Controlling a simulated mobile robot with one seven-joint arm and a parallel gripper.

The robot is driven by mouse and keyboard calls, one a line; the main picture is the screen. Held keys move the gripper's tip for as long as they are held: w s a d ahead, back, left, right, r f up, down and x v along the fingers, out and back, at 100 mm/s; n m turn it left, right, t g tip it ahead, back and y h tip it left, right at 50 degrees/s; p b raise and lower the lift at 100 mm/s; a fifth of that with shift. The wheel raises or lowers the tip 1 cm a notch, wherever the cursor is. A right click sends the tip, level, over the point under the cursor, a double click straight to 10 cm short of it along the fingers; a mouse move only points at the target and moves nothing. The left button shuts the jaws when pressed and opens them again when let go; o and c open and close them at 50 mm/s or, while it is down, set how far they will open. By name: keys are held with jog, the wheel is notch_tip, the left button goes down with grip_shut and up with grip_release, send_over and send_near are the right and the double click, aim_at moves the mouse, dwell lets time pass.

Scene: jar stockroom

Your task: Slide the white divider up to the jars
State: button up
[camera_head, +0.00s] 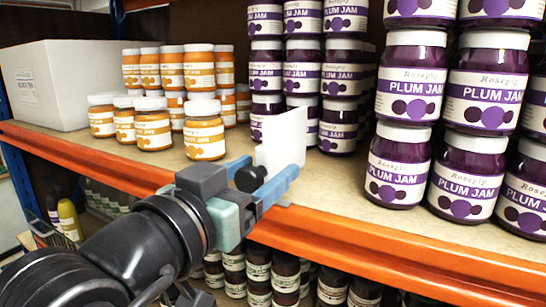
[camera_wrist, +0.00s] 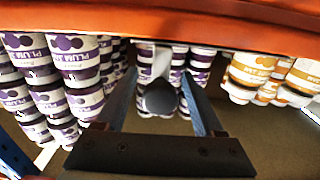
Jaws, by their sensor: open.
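The white divider (camera_head: 283,140) stands upright on the shelf between the orange jars (camera_head: 204,130) on the left and the plum jam jars (camera_head: 322,72) on the right. A dark round knob (camera_head: 249,179) is at its front edge. My gripper (camera_head: 270,168) is open at the shelf's front edge, its blue fingers on either side of the knob. In the wrist view the knob (camera_wrist: 160,98) sits between the two open fingers, with a gap visible on each side. The divider's lower part is partly hidden by my gripper in the head view.
An orange shelf beam (camera_head: 345,262) runs along the front, just below my gripper. A white box (camera_head: 65,84) stands at the back left. Large plum jam stacks (camera_head: 465,130) fill the right. Bare shelf (camera_head: 340,180) shows right of the divider. More jars sit on the shelf below.

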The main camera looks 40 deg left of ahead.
jog(key=shift+w, duration=0.25)
grip_shut()
dwell(1.4)
